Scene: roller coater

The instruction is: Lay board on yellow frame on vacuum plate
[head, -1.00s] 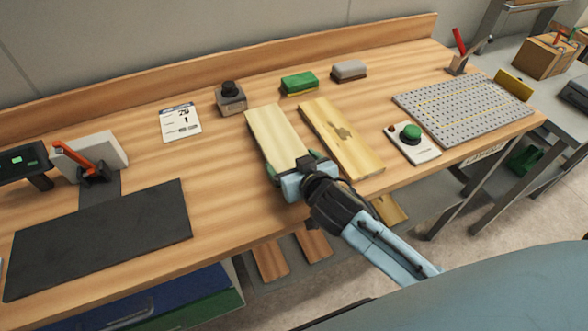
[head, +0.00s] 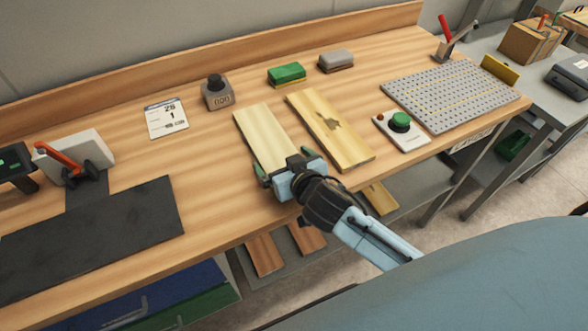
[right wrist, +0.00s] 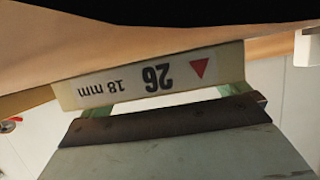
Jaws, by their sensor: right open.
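A pale plain board (head: 262,135) lies on the bench. A second board (head: 331,130) with a dark knot lies to its right. My right gripper (head: 288,163) is open at the near end of the pale board, its fingers spread to either side. In the right wrist view, a board end (right wrist: 150,78) with an upside-down label "26 18 mm" and a red triangle is close ahead of the open gripper (right wrist: 172,100). Whether the fingers touch it I cannot tell. The grey perforated vacuum plate (head: 440,88) with thin yellow frame lines lies bare at right. My left gripper is out of view.
A green-button box (head: 400,122) sits between the knotted board and the plate. Green (head: 287,74) and grey (head: 336,60) blocks and a dark-knobbed device (head: 217,92) stand behind the boards. A black mat (head: 110,235) lies at left. A yellow block (head: 499,69) stands by the plate.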

